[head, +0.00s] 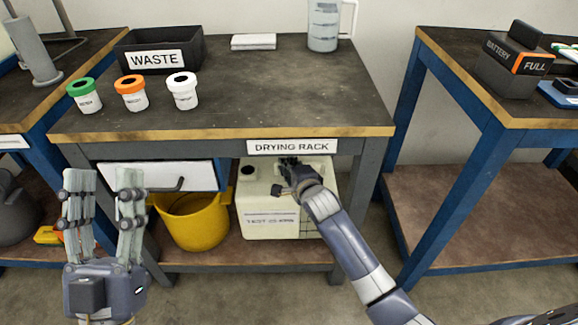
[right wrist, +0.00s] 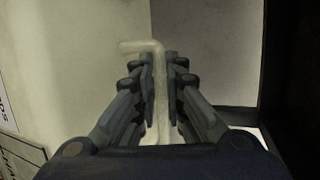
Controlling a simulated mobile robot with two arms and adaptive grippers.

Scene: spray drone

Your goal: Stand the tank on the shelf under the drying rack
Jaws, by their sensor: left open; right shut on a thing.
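The tank (head: 262,222) is a cream-white, boxy container with printed text on its front and a dark opening on top at its left. It is upright on the lower shelf (head: 240,258), under the table edge with the DRYING RACK label (head: 291,147). My right gripper (head: 288,165) reaches in under the tabletop at the tank's top. In the right wrist view its fingers (right wrist: 160,75) are shut on a pale bar, the tank's handle (right wrist: 160,95). My left gripper (head: 104,185) is open and empty, in front of the table at the left. The tank's right side is partly hidden by my right arm.
A yellow bucket (head: 194,220) stands on the shelf just left of the tank. A white drawer (head: 158,177) with a handle is above it. The tabletop holds a WASTE bin (head: 128,55), three lidded jars and a jug (head: 323,28). A blue-legged bench (head: 480,215) stands at right.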

